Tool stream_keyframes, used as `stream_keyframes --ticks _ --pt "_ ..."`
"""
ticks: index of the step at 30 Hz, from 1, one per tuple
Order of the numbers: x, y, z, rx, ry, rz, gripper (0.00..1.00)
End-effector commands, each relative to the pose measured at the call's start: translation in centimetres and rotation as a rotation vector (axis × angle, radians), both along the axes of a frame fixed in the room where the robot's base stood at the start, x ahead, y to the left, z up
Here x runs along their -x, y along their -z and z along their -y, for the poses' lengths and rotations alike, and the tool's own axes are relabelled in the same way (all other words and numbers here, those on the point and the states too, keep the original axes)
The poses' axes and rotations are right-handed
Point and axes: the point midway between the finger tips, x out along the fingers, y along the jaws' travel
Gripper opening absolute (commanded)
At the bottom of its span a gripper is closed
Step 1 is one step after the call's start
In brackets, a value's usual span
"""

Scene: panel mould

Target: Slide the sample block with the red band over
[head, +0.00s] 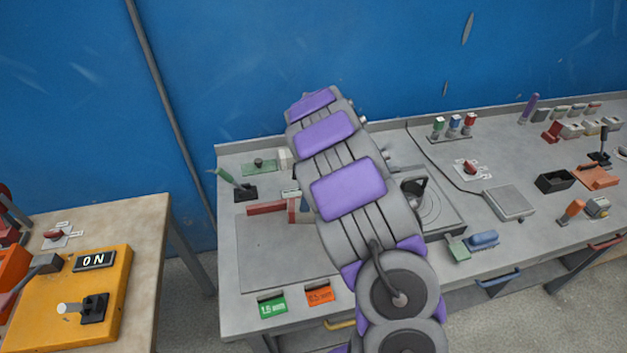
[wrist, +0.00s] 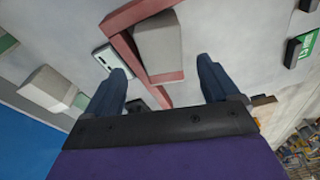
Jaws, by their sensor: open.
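In the wrist view a pale grey block (wrist: 160,45) with a red strip (wrist: 165,77) along its near end lies beside a red angled bar (wrist: 125,48). I cannot tell for certain whether the strip belongs to the block. In the head view the red bar (head: 267,208) and the block (head: 304,213) show on the grey bench, just left of my arm, which partly hides them. My gripper (wrist: 160,80) is open, its two dark fingers apart. The block is ahead of the gap between the fingertips; no contact shows.
Another pale block (wrist: 48,88) is at the left of the wrist view. A green-handled lever (head: 240,188) stands left on the bench (head: 270,260). Green (head: 272,306) and orange (head: 320,296) labelled cards lie at the front edge.

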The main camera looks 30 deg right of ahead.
Motion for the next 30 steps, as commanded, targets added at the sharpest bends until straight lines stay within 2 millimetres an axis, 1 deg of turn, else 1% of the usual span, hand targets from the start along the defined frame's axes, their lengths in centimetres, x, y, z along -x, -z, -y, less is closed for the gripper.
stream_keyframes --ticks 1,3,9,14,22,26,30 --pt "0.0 1.0 -0.2 0.001 -0.001 -0.003 0.88" --pt "-0.1 2.0 -0.2 0.001 -0.002 -0.002 0.88" --pt "-0.3 4.3 0.6 -0.012 0.000 0.000 0.88" --pt "-0.3 5.0 0.8 -0.016 0.001 0.001 0.88" --pt "-0.4 4.8 -0.3 -0.003 -0.001 0.001 0.88" --pt "-0.4 4.7 -0.4 -0.002 -0.001 0.001 0.77" --pt "-0.4 4.8 0.1 -0.008 0.000 0.001 0.63"
